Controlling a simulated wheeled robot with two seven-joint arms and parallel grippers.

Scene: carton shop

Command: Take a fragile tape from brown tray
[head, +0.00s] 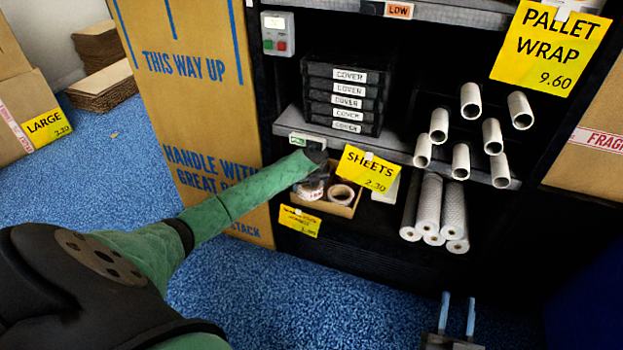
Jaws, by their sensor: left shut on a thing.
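The brown tray (347,210) sits on the low shelf under the yellow SHEETS sign. A white and red tape roll, which looks like the fragile tape (311,190), is at its left side. A tan tape roll (342,194) is to its right in the tray. My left gripper (313,174) reaches in from the left and is shut on the fragile tape; its fingers are dark and partly hidden. I cannot tell whether the roll is clear of the tray floor. My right gripper (457,314) is at the bottom edge, its two blue fingers apart, empty.
The shelf with black COVER boxes (342,98) and a SHEETS sign (368,169) overhangs the tray closely. White tubes (461,160) and wrapped rolls (430,205) lie to the right. A tall carton (190,110) stands left. The blue floor (240,300) in front is clear.

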